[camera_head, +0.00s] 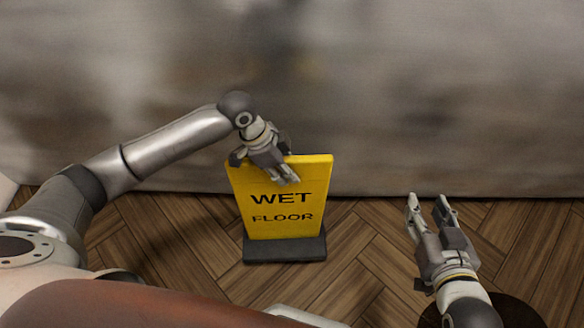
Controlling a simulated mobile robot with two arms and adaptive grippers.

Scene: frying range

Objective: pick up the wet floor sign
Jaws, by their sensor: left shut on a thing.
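The wet floor sign (281,218) is a yellow panel with the black words "WET FLOOR" on a dark base. It stands upright on the wooden floor, or just above it; I cannot tell which. My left gripper (287,177) is at the sign's top edge and shut on it, with its fingers reaching down over the upper part of the front face. My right gripper (427,199) is to the right of the sign, apart from it. Its two fingers are spread, with nothing between them.
A grey metallic wall (420,100) stands close behind the sign. The herringbone wooden floor (370,235) is clear between the sign and my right gripper. A dark round shape (515,312) lies under my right arm.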

